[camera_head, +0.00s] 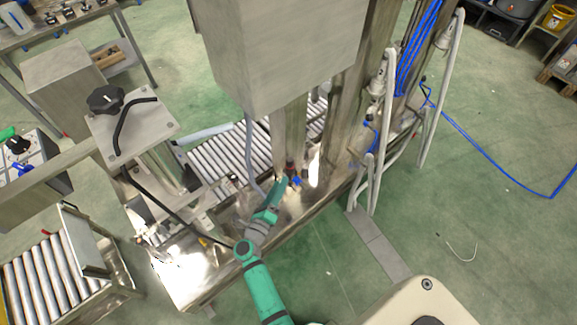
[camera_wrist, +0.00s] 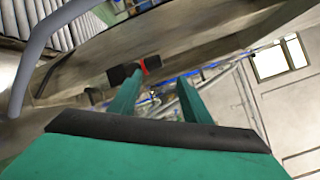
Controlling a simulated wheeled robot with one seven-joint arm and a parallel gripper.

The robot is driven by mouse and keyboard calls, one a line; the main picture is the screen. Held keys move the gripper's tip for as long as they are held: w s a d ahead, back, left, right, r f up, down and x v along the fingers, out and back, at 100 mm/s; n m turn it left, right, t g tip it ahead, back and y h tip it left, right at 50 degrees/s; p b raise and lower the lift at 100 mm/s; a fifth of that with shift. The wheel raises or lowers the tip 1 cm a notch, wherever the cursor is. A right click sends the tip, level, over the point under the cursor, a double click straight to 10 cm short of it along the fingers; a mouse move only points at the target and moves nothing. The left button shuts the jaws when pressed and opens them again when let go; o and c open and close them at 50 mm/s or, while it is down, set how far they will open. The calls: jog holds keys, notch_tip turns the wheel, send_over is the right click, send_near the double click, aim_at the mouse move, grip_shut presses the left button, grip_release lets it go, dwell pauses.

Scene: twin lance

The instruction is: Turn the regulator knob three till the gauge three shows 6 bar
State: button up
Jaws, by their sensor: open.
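My gripper (camera_head: 283,183) reaches to the foot of a metal column on the machine in the head view. A small dark part with some red (camera_head: 290,167) and a small blue part (camera_head: 296,181) are close by its tips. In the wrist view my gripper (camera_wrist: 158,92) is open, with two green fingers apart and nothing seen between them. A black knob-like part with a red ring (camera_wrist: 130,73) lies just beyond the left fingertip. I cannot tell whether it is regulator knob three or whether the finger touches it. No readable gauge face shows in either view.
A large metal box (camera_head: 285,50) hangs over the work spot. A grey hose (camera_head: 250,150) runs down left of my gripper. A roller conveyor (camera_head: 220,160) lies behind. White pipes (camera_head: 375,150) stand to the right. Green floor (camera_head: 480,200) is open farther right.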

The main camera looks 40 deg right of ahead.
aim_at(288, 163)
jog(key=w+d+m, duration=0.1)
jog(key=d+m, duration=0.1)
jog(key=m, duration=0.1)
jog(key=w+d+m+t, duration=0.1)
jog(key=w+d+m, duration=0.1)
jog(key=d+m, duration=0.1)
jog(key=w+d+m+y, duration=0.1)
jog(key=w+d+m, duration=0.1)
jog(key=d+m, duration=0.1)
jog(key=shift+w+m, duration=0.25)
jog(key=shift+m, duration=0.65)
jog(key=c, duration=1)
jog(key=shift+c, duration=0.3)
jog(key=shift+w, duration=0.1)
